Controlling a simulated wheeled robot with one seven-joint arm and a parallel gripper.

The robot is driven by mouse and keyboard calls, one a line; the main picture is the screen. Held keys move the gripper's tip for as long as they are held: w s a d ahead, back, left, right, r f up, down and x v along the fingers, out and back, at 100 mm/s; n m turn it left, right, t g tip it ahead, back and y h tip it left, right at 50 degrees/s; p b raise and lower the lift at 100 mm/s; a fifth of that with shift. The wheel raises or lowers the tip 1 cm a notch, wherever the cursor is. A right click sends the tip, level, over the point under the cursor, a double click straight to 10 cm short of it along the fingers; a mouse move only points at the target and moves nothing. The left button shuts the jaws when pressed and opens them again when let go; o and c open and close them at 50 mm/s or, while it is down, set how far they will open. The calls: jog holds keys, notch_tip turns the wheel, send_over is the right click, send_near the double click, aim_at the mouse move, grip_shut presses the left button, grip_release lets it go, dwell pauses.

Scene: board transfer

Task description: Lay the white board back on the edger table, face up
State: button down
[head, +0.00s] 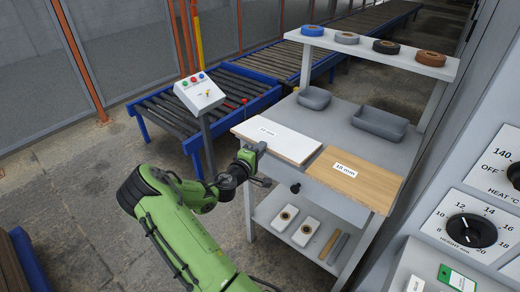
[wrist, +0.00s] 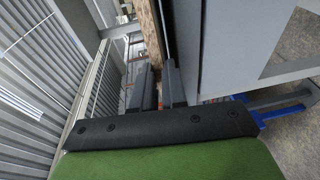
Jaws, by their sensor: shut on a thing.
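The white board (head: 285,143) lies flat on the left part of the edger table (head: 352,122), white face and a small label upward, with a brown front edge. My gripper (head: 259,150) is at the board's left front side, shut on its edge. In the wrist view, the fingers (wrist: 160,85) stand close together, with a brown speckled strip (wrist: 153,28) running beyond them, seemingly the board's edge. The exact contact between fingers and board is hidden.
A wood-coloured board (head: 356,177) labelled 18 mm lies right of the white board. Grey trays (head: 379,123) stand behind. Tape rolls (head: 386,47) sit on the upper shelf. A button console (head: 200,93) stands left of the table, and a dial panel (head: 470,225) at right.

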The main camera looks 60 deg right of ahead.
jog(key=shift+f+b, duration=0.2)
jog(key=shift+b, duration=0.1)
jog(key=c, duration=1.1)
grip_release()
jog(key=shift+o, duration=0.3)
jog(key=p, duration=0.3)
jog(key=shift+r+y, duration=0.3)
jog(key=shift+y, duration=0.1)
jog(key=y+p, duration=0.2)
jog(key=p, duration=0.2)
jog(key=y+p, duration=0.1)
jog(key=p, duration=0.4)
jog(key=y+p, duration=0.2)
jog(key=p, duration=0.3)
jog(key=shift+a+r+y, duration=0.3)
jog(key=shift+a, duration=0.05)
jog(key=shift+p, duration=0.6)
